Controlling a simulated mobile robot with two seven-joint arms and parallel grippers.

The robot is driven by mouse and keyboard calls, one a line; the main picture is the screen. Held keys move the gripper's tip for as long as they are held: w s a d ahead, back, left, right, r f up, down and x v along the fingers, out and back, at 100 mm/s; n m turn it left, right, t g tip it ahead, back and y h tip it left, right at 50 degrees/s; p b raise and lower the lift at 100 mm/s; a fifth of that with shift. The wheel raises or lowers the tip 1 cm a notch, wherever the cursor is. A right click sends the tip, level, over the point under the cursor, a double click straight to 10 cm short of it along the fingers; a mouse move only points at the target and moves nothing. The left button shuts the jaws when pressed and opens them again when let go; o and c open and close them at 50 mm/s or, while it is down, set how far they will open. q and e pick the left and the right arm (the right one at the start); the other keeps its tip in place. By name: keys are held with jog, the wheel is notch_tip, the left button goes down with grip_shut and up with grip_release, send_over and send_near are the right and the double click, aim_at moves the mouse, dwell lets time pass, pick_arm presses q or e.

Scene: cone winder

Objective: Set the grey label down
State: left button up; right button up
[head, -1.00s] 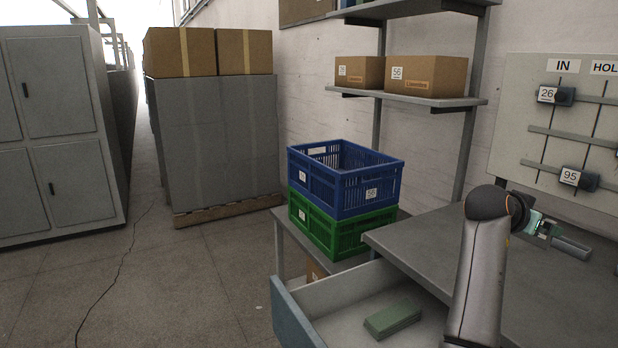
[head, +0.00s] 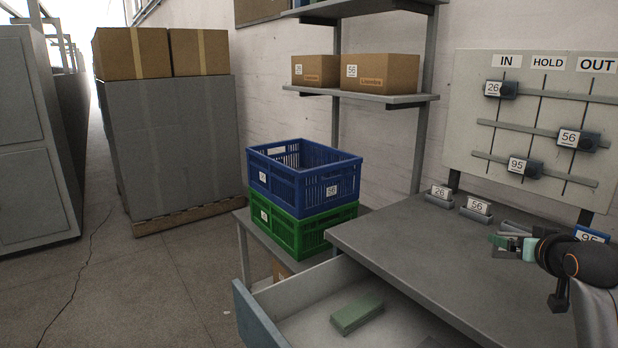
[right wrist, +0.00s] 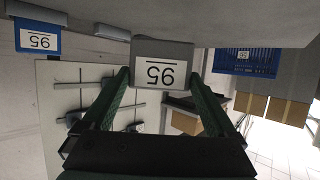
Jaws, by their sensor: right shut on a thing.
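The grey label (right wrist: 163,52) shows in the right wrist view, with a white number card that appears upside down. My right gripper (head: 508,245) is low over the right part of the grey worktop in the head view. Its green fingers (right wrist: 160,88) are shut on the label, one on each side. The label is mostly hidden by the gripper in the head view, and I cannot tell whether its base touches the worktop. My left gripper is out of view.
The worktop (head: 400,238) is clear at its left and front. Labels 26 (head: 440,193) and 56 (head: 477,207) stand along its back; a blue label (head: 591,234) stands right. A board (head: 465,120) rises behind. An open drawer (head: 300,310) holds a green block (head: 357,313).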

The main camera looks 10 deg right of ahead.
jog(key=s+a+f+n+g+y, duration=0.2)
jog(key=s+a+n+y, duration=0.35)
jog(key=a, duration=0.45)
jog(key=s+a+f+n+g+y, duration=0.1)
jog(key=s+a+f+n+y, duration=0.1)
jog(key=s+a+n+y, duration=0.45)
jog(key=s+a+f+n+g+y, duration=0.25)
jog(key=s+a, duration=0.35)
jog(key=a, duration=0.8)
pick_arm(q)
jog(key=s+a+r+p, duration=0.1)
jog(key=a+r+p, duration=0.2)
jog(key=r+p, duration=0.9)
jog(key=p, duration=0.4)
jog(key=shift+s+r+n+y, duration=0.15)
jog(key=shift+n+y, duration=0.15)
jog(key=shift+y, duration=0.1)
pick_arm(e)
notch_tip(320, 180, up, 12)
jog(key=shift+d+y, duration=0.2)
jog(key=shift+y, duration=0.25)
jog(key=shift+f+t, duration=0.15)
jog(key=shift+t, duration=0.2)
